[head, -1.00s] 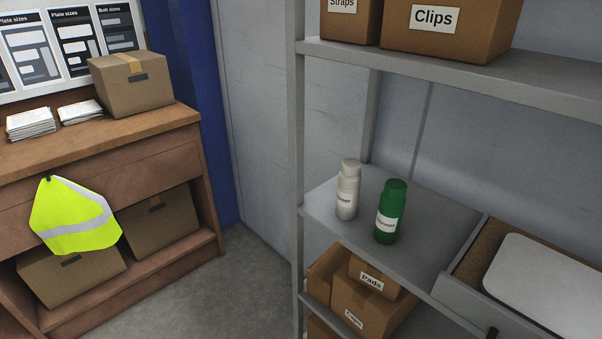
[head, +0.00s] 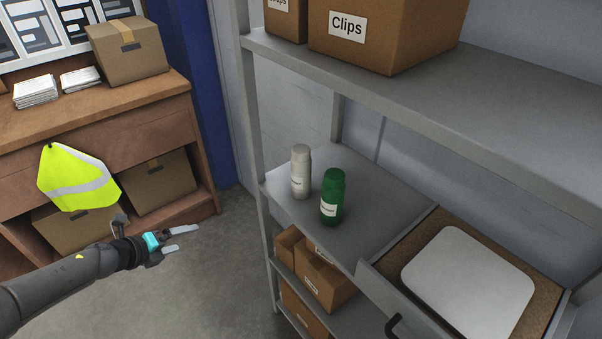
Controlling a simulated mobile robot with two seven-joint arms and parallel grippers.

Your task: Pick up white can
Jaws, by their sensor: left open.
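The white can (head: 300,172) stands upright on the middle shelf of the grey rack, near its left end. A green can (head: 332,196) stands upright close beside it, to the right and nearer to me. My left gripper (head: 184,239) is in the lower left of the head view, open and empty. It is in front of the rack, lower in the picture and to the left of the white can, well apart from it. My right gripper does not show.
The rack's left upright (head: 254,130) stands between the gripper and the cans' side. Above is a shelf with a Clips box (head: 386,32). A tray with a white panel (head: 468,285) is at right. A workbench (head: 110,125) with a hi-vis vest (head: 78,178) is at left.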

